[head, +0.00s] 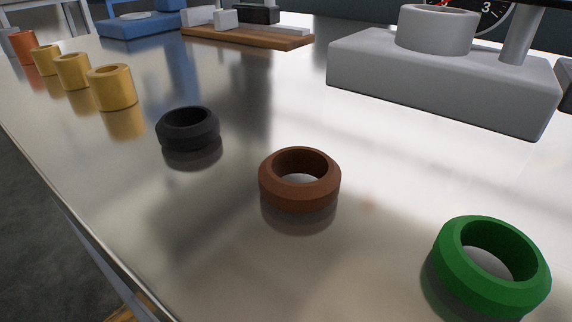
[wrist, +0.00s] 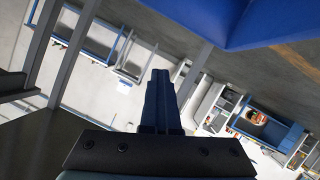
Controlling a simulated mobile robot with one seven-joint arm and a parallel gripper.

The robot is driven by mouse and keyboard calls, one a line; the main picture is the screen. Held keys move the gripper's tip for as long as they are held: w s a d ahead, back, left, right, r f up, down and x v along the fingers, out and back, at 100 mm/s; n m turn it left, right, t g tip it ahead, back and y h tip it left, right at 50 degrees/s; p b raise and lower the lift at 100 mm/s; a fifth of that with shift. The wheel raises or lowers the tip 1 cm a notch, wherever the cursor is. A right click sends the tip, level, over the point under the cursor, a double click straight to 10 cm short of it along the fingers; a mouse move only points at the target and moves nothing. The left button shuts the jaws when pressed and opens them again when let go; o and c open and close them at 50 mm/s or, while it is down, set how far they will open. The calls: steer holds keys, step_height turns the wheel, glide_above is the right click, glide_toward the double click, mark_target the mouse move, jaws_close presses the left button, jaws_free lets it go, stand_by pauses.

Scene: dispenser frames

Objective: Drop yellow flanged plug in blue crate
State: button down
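My gripper (wrist: 160,75) points out into the room in the wrist view. Its two dark fingers lie side by side with no gap that I can see and nothing between them. It does not show in the head view. I cannot make out a yellow flanged plug in either view. Several yellow hollow cylinders stand in a row at the left of the head view, the nearest being a yellow cylinder (head: 112,88); no flange shows on them. No blue crate is clearly recognisable; a large blue surface (wrist: 260,20) fills the wrist view's upper right.
On the shiny table (head: 215,230) stand a black ring (head: 187,130), a brown ring (head: 300,182) and a green ring (head: 490,268). A grey block fixture (head: 440,85) is at back right. A wooden board (head: 245,37) and a blue fixture (head: 140,27) are at the back.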

step_height(320, 180, down, 6)
steer(key=b, duration=0.3)
steer(key=shift+r, duration=0.15)
steer(key=c, duration=1.1)
jaws_free()
steer(key=p+v, duration=0.5)
steer(key=v, duration=0.8)
